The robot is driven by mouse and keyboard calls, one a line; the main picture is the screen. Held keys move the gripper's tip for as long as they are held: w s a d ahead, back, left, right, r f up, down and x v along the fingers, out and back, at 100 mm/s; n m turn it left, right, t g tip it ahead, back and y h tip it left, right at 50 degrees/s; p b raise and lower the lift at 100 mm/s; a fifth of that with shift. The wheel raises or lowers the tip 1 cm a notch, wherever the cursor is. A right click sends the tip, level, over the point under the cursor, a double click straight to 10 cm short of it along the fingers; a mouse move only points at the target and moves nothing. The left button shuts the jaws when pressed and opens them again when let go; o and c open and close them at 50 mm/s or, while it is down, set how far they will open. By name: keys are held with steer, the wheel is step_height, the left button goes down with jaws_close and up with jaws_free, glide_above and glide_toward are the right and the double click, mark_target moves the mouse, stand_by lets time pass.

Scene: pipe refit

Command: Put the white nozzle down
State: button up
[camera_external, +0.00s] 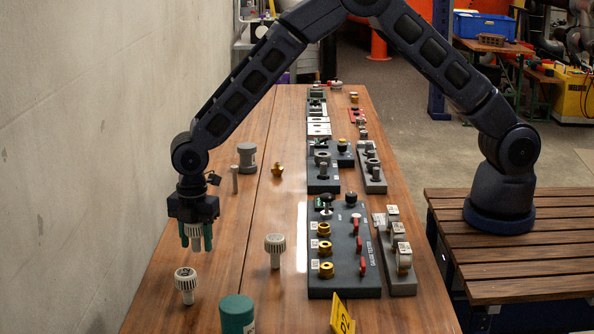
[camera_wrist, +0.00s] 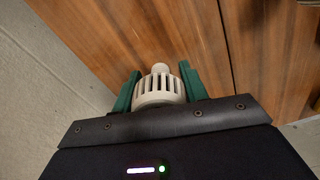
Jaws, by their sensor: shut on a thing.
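My gripper (camera_external: 196,240) points straight down at the left of the wooden table. Its two green fingers are shut on a white slotted nozzle (camera_external: 193,231). In the wrist view the nozzle (camera_wrist: 160,88) sits between the green fingers of my gripper (camera_wrist: 160,85), its narrow end pointing away from the palm. In the external view the held nozzle is partly hidden by the fingers. I cannot tell whether its lower end touches the table. Another whitish slotted nozzle (camera_external: 186,280) stands on the table just in front of my gripper, and a similar one (camera_external: 275,247) stands to the right.
A green cylinder (camera_external: 237,314) stands at the front. A grey cylinder (camera_external: 247,156) and a brass fitting (camera_external: 277,170) stand behind my gripper. A dark gauge tester board (camera_external: 346,273) and a yellow sign (camera_external: 342,316) are to the right. The wall (camera_external: 80,150) runs along the left.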

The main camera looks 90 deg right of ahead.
mark_target(197, 249)
steer(key=shift+f, duration=2.45)
steer(key=shift+f, duration=0.15)
steer(key=o, duration=1)
step_height(197, 249, up, 12)
steer(key=shift+r, duration=0.2)
steer(key=s+d+r+m+t, duration=0.1)
steer(key=s+d+r+m, duration=0.35)
steer(key=s+r, duration=0.75)
steer(key=s+d+r+m+t, duration=0.1)
steer(key=s+d+r+m, duration=0.3)
steer(key=s+r, duration=0.8)
steer(key=s+d+r+m+t, duration=0.1)
steer(key=s+d+m, duration=0.1)
steer(key=s, duration=0.7)
steer(key=s+d+r+m, duration=0.2)
steer(key=s, duration=0.7)
steer(key=s+d+r+m+t, duration=0.1)
steer(key=s+d+m, duration=0.1)
steer(key=s, duration=0.8)
steer(key=shift+d+r+m+t, duration=0.2)
steer(key=shift+r+m+t, duration=0.05)
steer(key=shift+t, duration=0.05)
